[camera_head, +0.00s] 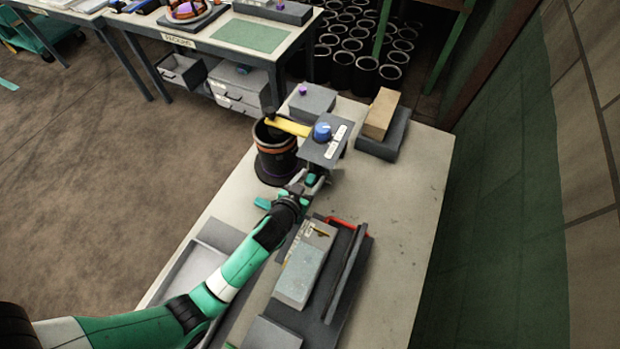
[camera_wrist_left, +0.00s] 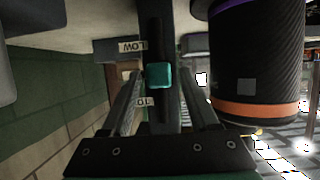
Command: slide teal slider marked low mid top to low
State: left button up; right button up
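The teal slider (camera_wrist_left: 159,75) sits on a dark vertical track in the left wrist view. A label reading LOW (camera_wrist_left: 133,46) is above it in that picture, and a partly hidden label (camera_wrist_left: 142,101) is below it. The slider is between the two labels. My left gripper (camera_wrist_left: 162,82) is open, with one finger on each side of the track; I cannot tell whether either finger touches the slider. In the head view my left gripper (camera_head: 308,184) is at the near side of the grey control box (camera_head: 318,152), and the slider cannot be made out there. My right gripper is not in view.
A black cylinder with an orange band (camera_head: 277,162) stands close left of the box; it fills the right of the wrist view (camera_wrist_left: 258,60). A yellow bar (camera_head: 288,126) and blue knob (camera_head: 322,131) are above. A red handle (camera_head: 347,222) is nearby. The table's right side is clear.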

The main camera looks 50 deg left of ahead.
pick_arm(q)
grip_shut()
dwell(1.2)
